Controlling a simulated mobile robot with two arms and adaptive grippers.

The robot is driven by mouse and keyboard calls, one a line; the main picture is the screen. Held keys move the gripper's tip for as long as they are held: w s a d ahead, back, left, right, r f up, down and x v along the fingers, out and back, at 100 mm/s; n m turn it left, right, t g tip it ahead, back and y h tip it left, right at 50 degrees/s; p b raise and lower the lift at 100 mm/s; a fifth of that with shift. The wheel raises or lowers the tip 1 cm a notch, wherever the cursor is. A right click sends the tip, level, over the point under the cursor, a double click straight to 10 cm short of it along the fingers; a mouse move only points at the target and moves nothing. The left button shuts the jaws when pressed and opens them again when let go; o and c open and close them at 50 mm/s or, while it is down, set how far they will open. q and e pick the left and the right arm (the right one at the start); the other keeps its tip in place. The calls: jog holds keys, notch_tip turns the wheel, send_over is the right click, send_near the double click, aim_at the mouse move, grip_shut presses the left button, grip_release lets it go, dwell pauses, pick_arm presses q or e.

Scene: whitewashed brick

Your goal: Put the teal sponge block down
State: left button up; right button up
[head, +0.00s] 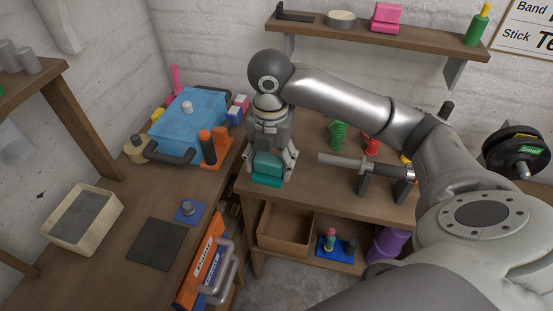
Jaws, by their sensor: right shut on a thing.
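The teal sponge block (268,164) is between the fingers of my right gripper (270,170), which is shut on it. The gripper points down at the left end of the wooden bench along the back wall. A brighter teal piece (267,181) shows directly below the block, near the bench's front left edge. I cannot tell whether it is part of the block or a separate thing, or whether the block touches the bench. The fingers and palm hide part of the block. My left gripper is not in view.
Green and red coil-like items (338,134) and a grey rod on a stand (345,161) are right of the gripper. The left bench holds a blue case (188,118), an orange-and-black tool (213,148), a dark mat (157,244) and a cream tray (112,212). A shelf (420,37) hangs above.

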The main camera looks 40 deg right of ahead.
jog(key=shift+w+d+r, duration=0.1)
jog(key=shift+r, duration=0.1)
jog(key=w+d+f+p, duration=0.1)
jog(key=w+d+f, duration=0.1)
jog(key=w+f, duration=0.1)
jog(key=w+d+f+p, duration=0.1)
jog(key=w+d+f, duration=0.2)
jog(key=w+d+f+p, duration=0.1)
jog(key=w+d+f, duration=0.2)
jog(key=w, duration=0.1)
jog(key=shift+w+d+p, duration=0.1)
jog(key=shift+d+p, duration=0.1)
jog(key=shift+p, duration=0.1)
jog(key=shift+w+d+f, duration=0.2)
jog(key=shift+f, duration=0.25)
notch_tip(320, 180, down, 2)
jog(key=shift+f+p, duration=0.1)
jog(key=shift+p, duration=0.8)
jog(key=shift+f, duration=0.45)
jog(key=shift+f, duration=0.1)
